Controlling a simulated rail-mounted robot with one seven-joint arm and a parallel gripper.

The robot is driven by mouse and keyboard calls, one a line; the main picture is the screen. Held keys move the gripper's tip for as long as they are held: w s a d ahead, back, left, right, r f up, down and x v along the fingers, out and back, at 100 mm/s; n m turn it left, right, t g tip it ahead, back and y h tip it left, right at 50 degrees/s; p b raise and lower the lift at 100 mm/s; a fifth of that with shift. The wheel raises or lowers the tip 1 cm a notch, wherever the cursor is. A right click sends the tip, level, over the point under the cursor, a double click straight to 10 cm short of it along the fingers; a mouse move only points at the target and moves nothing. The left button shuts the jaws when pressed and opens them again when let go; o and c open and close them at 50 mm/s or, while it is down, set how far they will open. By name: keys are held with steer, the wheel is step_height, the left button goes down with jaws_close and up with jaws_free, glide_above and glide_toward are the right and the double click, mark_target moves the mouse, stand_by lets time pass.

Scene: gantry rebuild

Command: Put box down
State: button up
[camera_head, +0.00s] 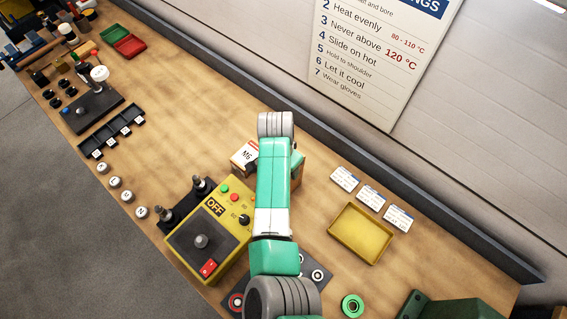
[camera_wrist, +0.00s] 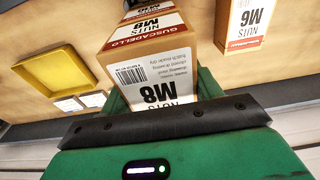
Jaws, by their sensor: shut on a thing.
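A cardboard box labelled "M8 nuts" (camera_wrist: 150,65), white and brown with a red stripe, fills the middle of the wrist view. My gripper (camera_wrist: 162,92) is shut on it, with green fingers at both sides. In the head view a brown part of a box (camera_head: 298,168) shows at the right of my arm, which hides most of it. I cannot tell whether the held box touches the bench. A second box, labelled "M6" (camera_wrist: 243,22), stands beside it at the right in the wrist view; it also shows left of my arm in the head view (camera_head: 243,155).
A yellow tray (camera_head: 359,233) and several white labels (camera_head: 371,196) lie on the bench right of my arm. A yellow control box marked "OFF" (camera_head: 225,220) stands to the left. A dark ledge (camera_head: 235,78) runs along the wall. Bare bench (camera_head: 185,110) lies left of the M6 box.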

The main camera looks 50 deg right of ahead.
steer(key=o, duration=1.3)
steer(key=shift+f, duration=0.1)
steer(key=r, duration=0.4)
steer(key=a+r, duration=0.1)
steer(key=r, duration=0.7)
steer(key=shift+a+r, duration=0.1)
steer(key=shift+a, duration=0.1)
